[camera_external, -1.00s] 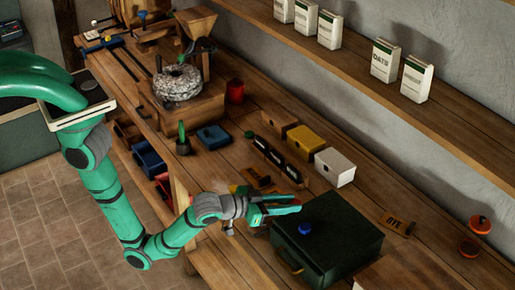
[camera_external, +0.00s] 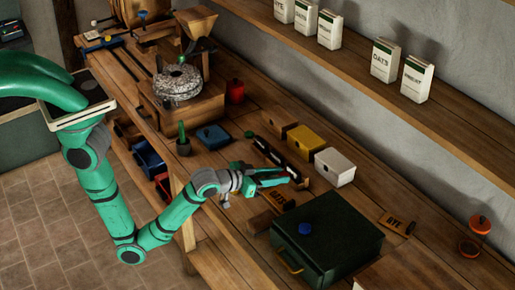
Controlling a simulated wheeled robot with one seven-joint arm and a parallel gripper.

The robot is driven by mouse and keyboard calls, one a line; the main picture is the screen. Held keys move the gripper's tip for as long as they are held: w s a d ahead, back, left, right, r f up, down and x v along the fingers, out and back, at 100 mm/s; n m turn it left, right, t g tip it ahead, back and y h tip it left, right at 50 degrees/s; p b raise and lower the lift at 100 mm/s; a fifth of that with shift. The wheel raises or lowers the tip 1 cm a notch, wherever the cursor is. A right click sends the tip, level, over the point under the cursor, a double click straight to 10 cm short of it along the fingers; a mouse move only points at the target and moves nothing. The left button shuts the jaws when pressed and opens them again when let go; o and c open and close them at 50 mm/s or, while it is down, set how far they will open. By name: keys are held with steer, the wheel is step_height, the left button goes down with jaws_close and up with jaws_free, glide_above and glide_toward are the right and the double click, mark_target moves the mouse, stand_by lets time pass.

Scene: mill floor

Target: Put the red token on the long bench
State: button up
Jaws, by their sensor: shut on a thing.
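My gripper (camera_external: 280,177) is over the long wooden bench (camera_external: 262,100), with its fingers pointing right. It is shut on a small reddish thing at its fingertips, which I take to be the red token (camera_external: 295,178); the fingers hide most of it. The gripper is in front of the row of small boxes and up and left of the dark green box. I cannot tell exactly how high it is above the bench top.
The dark green box (camera_external: 335,237) with a blue knob stands near the bench's front edge. Yellow (camera_external: 305,141) and white (camera_external: 335,167) boxes stand behind the gripper. A cactus (camera_external: 183,140), a blue box (camera_external: 213,136) and a stone mill (camera_external: 177,83) stand left. A red lantern (camera_external: 475,237) stands at right.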

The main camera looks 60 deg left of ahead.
steer(key=w+a+f+n+y, duration=0.1)
steer(key=a+f, duration=0.1)
steer(key=a, duration=0.6)
steer(key=a+f+n+y, duration=0.1)
steer(key=a+f, duration=0.1)
steer(key=a, duration=0.6)
steer(key=n+y, duration=0.1)
steer(key=y, duration=0.1)
glide_above(218, 161)
steer(key=f, duration=0.1)
steer(key=shift+s+f, duration=0.15)
steer(key=shift+f, duration=3.9)
steer(key=o, duration=0.6)
steer(key=shift+f, duration=0.15)
steer(key=o, duration=0.4)
